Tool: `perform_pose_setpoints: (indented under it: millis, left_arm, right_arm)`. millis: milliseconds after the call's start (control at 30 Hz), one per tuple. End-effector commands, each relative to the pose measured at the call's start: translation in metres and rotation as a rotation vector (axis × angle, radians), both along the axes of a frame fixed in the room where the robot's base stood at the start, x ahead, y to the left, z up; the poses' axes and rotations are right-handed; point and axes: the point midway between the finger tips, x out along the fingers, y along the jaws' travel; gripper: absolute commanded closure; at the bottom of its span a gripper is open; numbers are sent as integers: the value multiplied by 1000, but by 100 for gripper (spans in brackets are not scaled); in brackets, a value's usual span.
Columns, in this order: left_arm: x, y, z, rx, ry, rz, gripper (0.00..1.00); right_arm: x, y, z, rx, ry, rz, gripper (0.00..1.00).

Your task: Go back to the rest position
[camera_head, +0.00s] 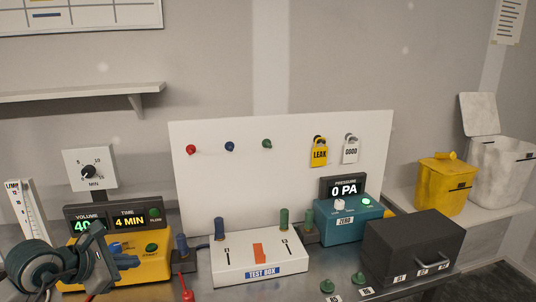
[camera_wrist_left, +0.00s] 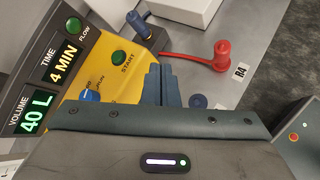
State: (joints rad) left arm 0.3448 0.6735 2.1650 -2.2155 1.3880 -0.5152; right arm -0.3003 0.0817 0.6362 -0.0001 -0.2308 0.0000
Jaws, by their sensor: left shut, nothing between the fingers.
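My left gripper (camera_head: 122,262) is at the lower left of the head view, in front of the yellow pump unit (camera_head: 158,269). In the left wrist view its two fingers (camera_wrist_left: 161,84) are together with nothing between them. They point at the bench beside the yellow unit (camera_wrist_left: 93,64), whose displays read 40 L and 4 MIN. The fingers hide part of the bench under them. My right gripper is in neither view.
A white test box (camera_head: 260,257) stands mid-bench, with a teal pressure unit (camera_head: 350,224) reading 0 PA and a black case (camera_head: 412,246) to its right. A red plug (camera_wrist_left: 222,52) lies near the R4 label. Upright flow tube (camera_head: 28,209) stands far left.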

Motion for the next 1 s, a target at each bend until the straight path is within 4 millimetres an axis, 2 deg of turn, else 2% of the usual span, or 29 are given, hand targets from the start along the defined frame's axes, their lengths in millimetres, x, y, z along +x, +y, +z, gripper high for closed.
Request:
perform_pose_setpoints:
  millis: [267,400,533,633,767,867,967,1000]
  left_arm:
    - [-18,-65,10,-363,-71,-122,100]
    - [-36,-98,30,-688,-103,-170,100]
    - [-56,-110,59,-1105,-122,-160,100]
    - [-67,-99,77,-1439,-122,-97,100]
    - [-73,-65,81,-1862,-102,63,100]
    - [-76,-31,64,-2170,-79,250,100]
    - [-82,1,28,-2448,-48,498,100]
    - [-85,12,8,-2549,-35,615,100]
  right_arm:
    - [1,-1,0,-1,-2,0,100]
    - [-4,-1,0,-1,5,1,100]
    - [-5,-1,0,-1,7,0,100]
    - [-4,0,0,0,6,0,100]
    - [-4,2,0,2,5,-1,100]
    - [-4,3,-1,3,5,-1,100]
    - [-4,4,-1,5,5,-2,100]
    - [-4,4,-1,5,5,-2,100]
